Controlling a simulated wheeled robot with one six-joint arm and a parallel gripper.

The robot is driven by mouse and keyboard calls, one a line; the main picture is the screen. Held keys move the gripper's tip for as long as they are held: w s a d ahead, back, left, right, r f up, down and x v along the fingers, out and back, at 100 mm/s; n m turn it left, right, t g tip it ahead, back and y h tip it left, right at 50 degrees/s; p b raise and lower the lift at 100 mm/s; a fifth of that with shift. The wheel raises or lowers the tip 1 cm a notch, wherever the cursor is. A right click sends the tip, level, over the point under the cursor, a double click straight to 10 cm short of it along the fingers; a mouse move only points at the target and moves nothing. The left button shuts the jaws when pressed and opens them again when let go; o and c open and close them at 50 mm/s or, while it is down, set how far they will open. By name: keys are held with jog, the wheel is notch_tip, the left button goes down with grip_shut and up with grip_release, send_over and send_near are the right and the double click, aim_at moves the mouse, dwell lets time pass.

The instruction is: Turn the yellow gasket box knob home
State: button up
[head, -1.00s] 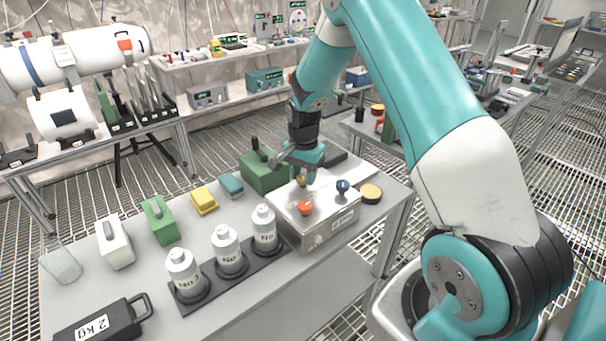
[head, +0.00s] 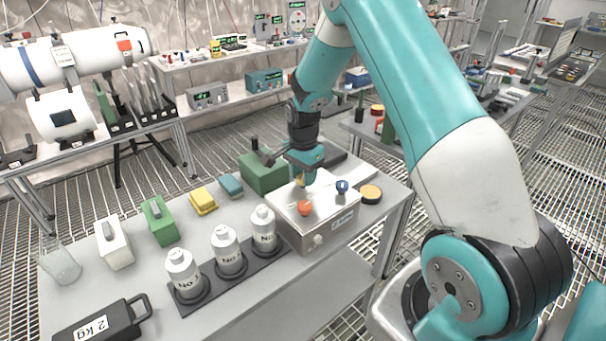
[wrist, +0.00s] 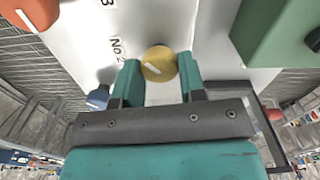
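The steel gasket box (head: 330,220) stands at the right end of the near bench. An orange knob (head: 305,208), a blue knob (head: 342,186) and the yellow knob (head: 300,182) are on its top. My gripper (head: 307,181) points down over the far part of the box at the yellow knob, partly hiding it. In the wrist view the round yellow knob (wrist: 158,63), with a pale line across it, sits between the fingertips of my gripper (wrist: 160,75). The fingers flank it closely. I cannot tell whether they press on it.
A green block (head: 264,172) with a dark handle stands close behind the box. White bottles (head: 227,250) in a black rack stand to its left, and a yellow-topped round disc (head: 371,192) to its right. The blue knob (wrist: 98,97) is near the left finger.

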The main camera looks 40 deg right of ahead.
jog(key=o, duration=0.4)
jog(key=shift+r, duration=0.1)
notch_tip(320, 180, up, 17)
jog(key=shift+r+b, duration=0.15)
jog(key=shift+b, duration=0.85)
